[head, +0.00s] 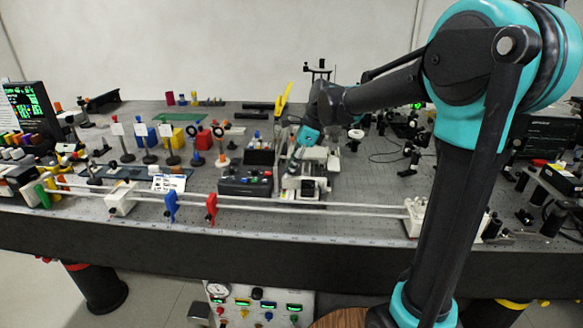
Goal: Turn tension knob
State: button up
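My arm reaches in from the right, and its wrist bends down over the middle of the bench. My gripper (297,156) is small and dark there, close to a white-and-grey bench device (318,160). I cannot tell whether its fingers touch the device or whether they are open or shut. I cannot pick out the tension knob for certain; it may be hidden by the wrist or too small to see.
A black box with coloured buttons (246,181) stands left of the device. A white rail (340,207) with blue (171,206) and red (211,209) holders runs along the bench front. Several coloured optics mounts crowd the left; dark instruments fill the right.

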grip_shut()
jog(key=n+g, duration=0.1)
jog(key=n, duration=0.3)
jog(key=n+g, duration=0.1)
jog(key=n, duration=0.1)
jog(key=shift+w+a+n+g+h, duration=0.1)
jog(key=shift+w+n+g+h, duration=0.2)
jog(key=shift+w+n, duration=0.1)
jog(key=n+h, duration=0.1)
jog(key=n, duration=0.2)
jog(key=shift+a+g, duration=0.15)
jog(key=shift+g, duration=0.25)
jog(key=shift+w+a+n+g+h, duration=0.1)
jog(key=shift+n+g+h, duration=0.4)
jog(key=shift+n, duration=1.7)
jog(key=shift+o, duration=1)
grip_release()
